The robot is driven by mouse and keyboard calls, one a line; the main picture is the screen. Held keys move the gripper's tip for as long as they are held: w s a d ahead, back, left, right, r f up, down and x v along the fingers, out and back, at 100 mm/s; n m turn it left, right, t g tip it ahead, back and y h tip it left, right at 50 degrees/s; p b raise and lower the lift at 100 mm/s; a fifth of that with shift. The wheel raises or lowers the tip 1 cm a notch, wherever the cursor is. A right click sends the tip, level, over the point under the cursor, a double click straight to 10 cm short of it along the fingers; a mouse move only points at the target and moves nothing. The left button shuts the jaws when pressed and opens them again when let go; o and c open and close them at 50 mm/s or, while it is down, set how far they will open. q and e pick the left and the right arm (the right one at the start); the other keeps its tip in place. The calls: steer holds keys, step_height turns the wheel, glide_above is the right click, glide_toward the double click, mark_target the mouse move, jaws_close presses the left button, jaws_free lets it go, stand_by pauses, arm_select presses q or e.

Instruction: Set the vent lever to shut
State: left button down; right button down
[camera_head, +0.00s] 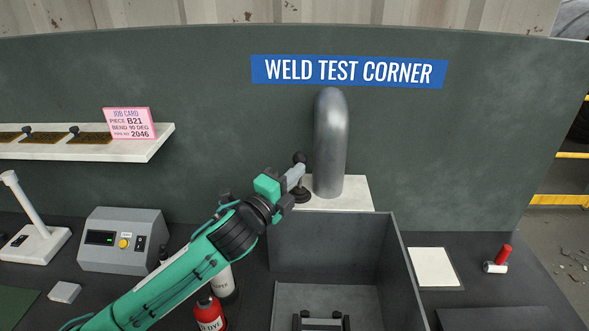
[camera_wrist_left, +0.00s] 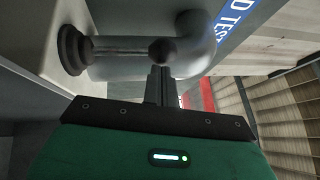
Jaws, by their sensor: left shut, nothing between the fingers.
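A black ball knob (camera_head: 299,157) on a stem rises from a round dark foot (camera_head: 301,196) on the pale block, beside the bent grey pipe (camera_head: 330,150). In the left wrist view its knob (camera_wrist_left: 162,51) and foot (camera_wrist_left: 73,50) show with the stem between. No label shows which is the vent lever. My left gripper (camera_head: 297,172) is shut and empty, its fingertips (camera_wrist_left: 160,72) close against the knob; I cannot tell if they touch.
A grey control box (camera_head: 125,240), red bottle (camera_head: 210,313) and white bottle (camera_head: 223,283) stand left. A shelf (camera_head: 140,145) hangs behind.

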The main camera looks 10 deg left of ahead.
mark_target(296, 162)
arm_select(q)
steer(key=shift+w+a+r+n+g+y+p, duration=0.2)
steer(key=shift+w+r+n+g+y+p, duration=0.5)
steer(key=shift+p, duration=1.75)
steer(key=shift+w, duration=0.35)
steer(key=shift+w+a+f+p, duration=0.15)
steer(key=shift+w+p, duration=0.25)
steer(key=shift+p, duration=0.2)
steer(key=shift+w+a+h+p, duration=0.1)
steer(key=shift+w+h+p, duration=0.2)
steer(key=shift+w, duration=0.45)
